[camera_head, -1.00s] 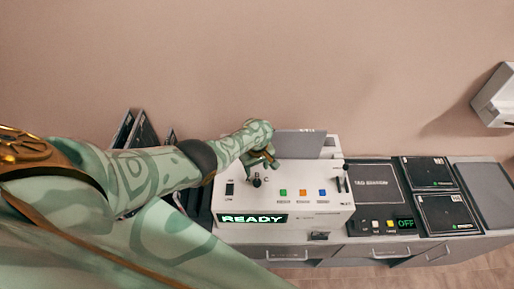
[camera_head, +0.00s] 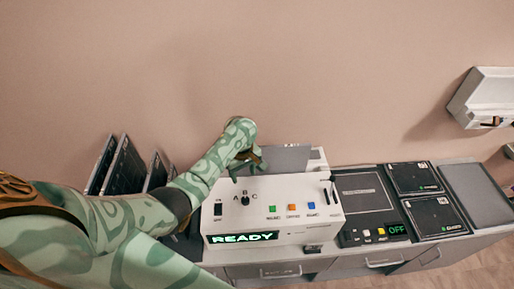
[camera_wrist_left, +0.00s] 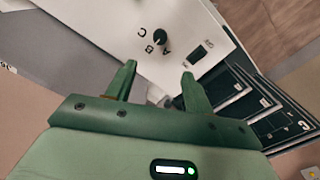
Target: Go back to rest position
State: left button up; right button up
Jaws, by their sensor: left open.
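My left gripper (camera_head: 246,164) is above the back left part of a white control console. It is open and empty; its two green fingers (camera_wrist_left: 158,80) stand apart in the left wrist view. The white console (camera_head: 290,225) has a black selector knob (camera_head: 245,197) marked A, B and C, and the knob also shows in the left wrist view (camera_wrist_left: 159,38), just beyond the fingertips and apart from them. The console display (camera_head: 243,237) reads READY. My right gripper is not in view.
Dark upright panels (camera_head: 124,168) stand left of the console. A dark scanner unit (camera_head: 362,192) with an OFF display is to its right, beside two black flat plates (camera_head: 414,178) and a grey tray (camera_head: 478,190). A white box (camera_head: 484,97) hangs on the wall. Space above the console is clear.

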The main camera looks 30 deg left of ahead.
pick_arm(q)
jog(key=s+r+m+t+y, duration=0.2)
jog(key=s+m+t+y, duration=0.15)
jog(key=s+m, duration=0.65)
jog(key=s+a+r+m+t+y, duration=0.1)
jog(key=s+r+m+t, duration=0.3)
jog(key=s+r+m, duration=0.65)
jog(key=s+d+f+n+g+h+b, duration=0.1)
jog(key=s+d+f+g+h+b, duration=0.15)
jog(key=f+b, duration=1.3)
jog(key=s+d+f+n+g+h+b, duration=0.1)
jog(key=s+d+f+b, duration=0.15)
jog(key=f, duration=2.65)
jog(key=s+f+n+g+b, duration=0.1)
jog(key=s+f+b, duration=0.5)
jog(key=s+f, duration=0.3)
jog(key=s+f+n+g+h+b, duration=0.1)
jog(key=s+f+b, duration=0.6)
jog(key=f, duration=1)
jog(key=s+n+g, duration=0.1)
jog(key=s, duration=0.2)
jog(key=shift+s+a+f, duration=0.25)
jog(key=shift+s+f, duration=0.05)
jog(key=shift+f, duration=0.1)
